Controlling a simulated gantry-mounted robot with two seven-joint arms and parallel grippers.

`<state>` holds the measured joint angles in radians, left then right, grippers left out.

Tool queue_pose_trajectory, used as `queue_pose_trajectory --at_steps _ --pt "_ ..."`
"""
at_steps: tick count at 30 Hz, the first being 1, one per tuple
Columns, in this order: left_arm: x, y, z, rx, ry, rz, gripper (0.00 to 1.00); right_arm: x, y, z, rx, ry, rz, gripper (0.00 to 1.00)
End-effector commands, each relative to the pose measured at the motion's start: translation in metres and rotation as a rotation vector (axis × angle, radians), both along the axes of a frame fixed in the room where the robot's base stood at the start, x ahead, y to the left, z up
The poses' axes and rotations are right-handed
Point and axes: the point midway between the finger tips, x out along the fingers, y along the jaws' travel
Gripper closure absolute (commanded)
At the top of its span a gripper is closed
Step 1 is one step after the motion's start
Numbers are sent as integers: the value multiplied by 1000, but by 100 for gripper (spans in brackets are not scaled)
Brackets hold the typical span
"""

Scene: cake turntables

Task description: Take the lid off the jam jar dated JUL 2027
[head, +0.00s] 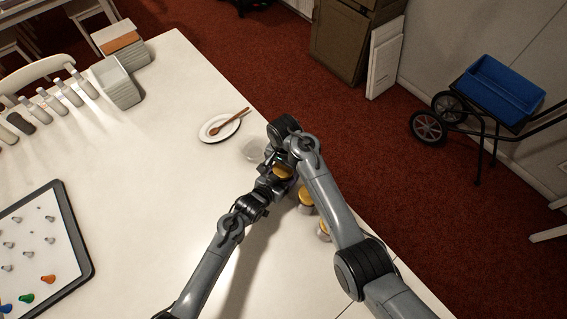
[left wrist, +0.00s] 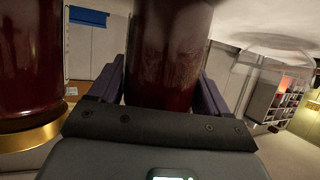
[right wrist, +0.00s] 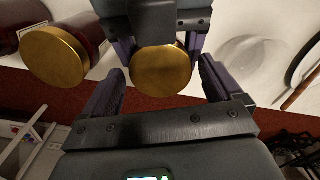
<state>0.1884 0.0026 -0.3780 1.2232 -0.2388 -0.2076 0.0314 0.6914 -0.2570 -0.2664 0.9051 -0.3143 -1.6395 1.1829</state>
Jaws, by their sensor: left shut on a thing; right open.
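My left gripper (head: 272,182) is shut on a dark red jam jar with a gold lid (head: 283,172). The jar's dark body (left wrist: 172,50) fills the space between the left fingers in the left wrist view. My right gripper (right wrist: 162,66) is open above this jar, its fingers on either side of the gold lid (right wrist: 161,73); I cannot tell whether they touch it. A second gold-lidded jar (head: 305,197) stands close by, and a third (head: 323,231) is partly hidden by my right arm. No date is readable on any jar.
A clear glass dish (head: 253,150) is just left of the grippers. Beyond it lies a white plate (head: 209,134) with a wooden spoon (head: 230,124). A dark-edged board (head: 84,262) with small pegs lies at left. The middle of the white table (head: 150,170) is clear.

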Motion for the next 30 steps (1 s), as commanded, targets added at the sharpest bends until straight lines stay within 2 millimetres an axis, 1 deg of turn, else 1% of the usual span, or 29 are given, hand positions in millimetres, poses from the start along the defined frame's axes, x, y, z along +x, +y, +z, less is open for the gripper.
queue_pose_trajectory --at_steps 4,15,17,20,24,27,30 --pt "0 1 -2 2 4 1 100 0 0 0 0 0 0 7" --pt "0 1 -2 2 3 2 100 0 0 0 0 0 0 64" --pt "0 1 -2 2 3 2 100 0 0 0 -1 0 3 66" --pt "0 1 -2 2 3 2 100 0 0 0 -1 1 79 66" --pt "0 1 -2 2 3 2 100 0 -1 0 0 2 332 66" --pt "0 1 -2 2 3 3 100 0 -1 0 -1 2 489 66" --pt "0 2 -1 2 3 3 100 0 0 0 -1 2 565 66"
